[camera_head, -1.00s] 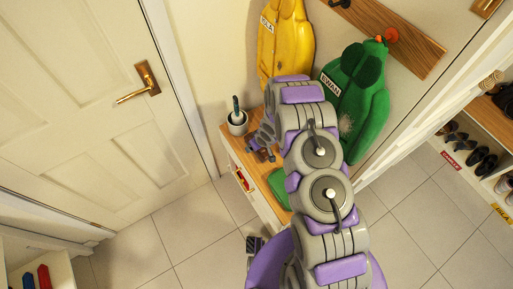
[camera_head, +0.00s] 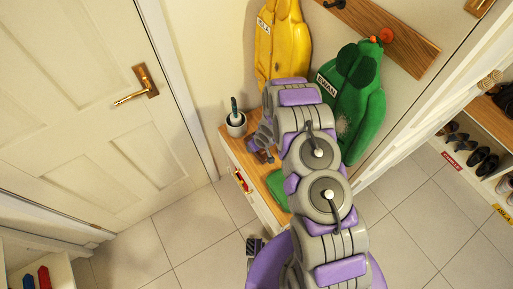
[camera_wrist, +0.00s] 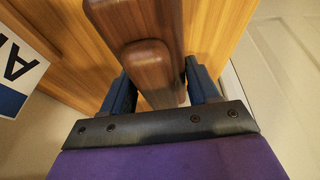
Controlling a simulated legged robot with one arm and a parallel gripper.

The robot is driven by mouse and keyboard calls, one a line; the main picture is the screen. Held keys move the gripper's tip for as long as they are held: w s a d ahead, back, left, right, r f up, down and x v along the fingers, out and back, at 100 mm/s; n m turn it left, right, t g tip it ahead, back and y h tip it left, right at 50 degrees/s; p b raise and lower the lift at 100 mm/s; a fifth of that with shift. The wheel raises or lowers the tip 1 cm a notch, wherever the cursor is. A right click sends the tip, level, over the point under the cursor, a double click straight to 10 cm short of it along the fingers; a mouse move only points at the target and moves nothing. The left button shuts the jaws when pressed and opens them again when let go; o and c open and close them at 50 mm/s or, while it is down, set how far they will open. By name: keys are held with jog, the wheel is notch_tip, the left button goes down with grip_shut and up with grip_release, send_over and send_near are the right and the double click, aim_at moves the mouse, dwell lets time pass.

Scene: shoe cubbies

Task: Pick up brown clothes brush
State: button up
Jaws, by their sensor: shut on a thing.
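The brown clothes brush (camera_wrist: 150,55) is a dark wooden piece that fills the upper middle of the wrist view. My gripper (camera_wrist: 160,95) has its two blue fingers on either side of the brush and is shut on it. In the head view my gripper (camera_head: 262,146) is over the wooden bench top (camera_head: 237,148), largely hidden by my own arm. Only a small dark brown bit of the brush (camera_head: 262,156) shows there. I cannot tell whether the brush still touches the bench.
A white pot (camera_head: 236,125) with a dark-handled thing stands on the bench, left of my gripper. A green item (camera_head: 278,188) lies on the bench in front. Yellow (camera_head: 280,45) and green (camera_head: 352,100) coats hang behind. A closed door (camera_head: 85,100) is at left.

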jog(key=shift+a, duration=0.2)
jog(key=shift+a, duration=0.1)
jog(key=shift+r, duration=0.25)
notch_tip(320, 180, up, 3)
jog(key=shift+p, duration=0.8)
jog(key=shift+s+r, duration=0.15)
jog(key=shift+s, duration=0.15)
jog(key=s+a+p, duration=0.1)
jog(key=s+a, duration=0.2)
jog(key=s, duration=0.4)
jog(key=s+a+r+p, duration=0.1)
jog(key=s+a, duration=0.2)
jog(key=s, duration=0.4)
jog(key=shift+a, duration=0.35)
